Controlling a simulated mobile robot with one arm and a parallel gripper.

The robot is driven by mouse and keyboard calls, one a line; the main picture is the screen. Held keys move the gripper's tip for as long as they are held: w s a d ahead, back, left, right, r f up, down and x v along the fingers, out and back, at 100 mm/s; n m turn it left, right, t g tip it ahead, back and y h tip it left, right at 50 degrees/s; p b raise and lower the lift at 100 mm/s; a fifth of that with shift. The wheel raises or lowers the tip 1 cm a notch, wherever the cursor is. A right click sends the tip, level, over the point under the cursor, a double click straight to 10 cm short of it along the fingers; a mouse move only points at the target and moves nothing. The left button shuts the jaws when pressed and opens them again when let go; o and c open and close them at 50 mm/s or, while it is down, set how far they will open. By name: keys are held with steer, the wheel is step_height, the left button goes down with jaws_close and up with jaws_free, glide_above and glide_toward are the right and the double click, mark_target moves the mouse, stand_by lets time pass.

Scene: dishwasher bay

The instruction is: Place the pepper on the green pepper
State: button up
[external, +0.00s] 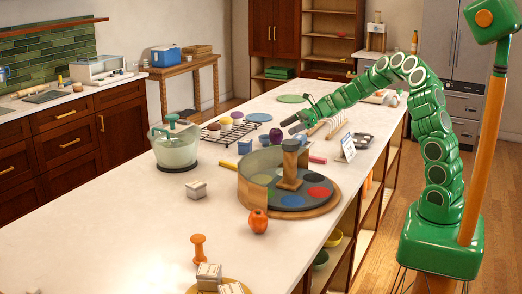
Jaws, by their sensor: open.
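An orange-red pepper-like item (259,222) with a small stem stands on the white counter, just in front of the round wooden turntable. I cannot make out a separate green pepper. My gripper (292,123) reaches in from the right over the counter, above and behind the turntable. It is open and I see nothing held in it. The pepper is well in front of my gripper and lower, apart from it.
The turntable (324,203) has a curved wall, a central post and coloured discs. A lidded glass bowl (175,148), a wire rack (216,134) with cupcakes and a propped card (348,148) stand nearby. The counter's front left is largely clear.

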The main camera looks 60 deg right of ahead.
steer(key=shift+v, duration=1.75)
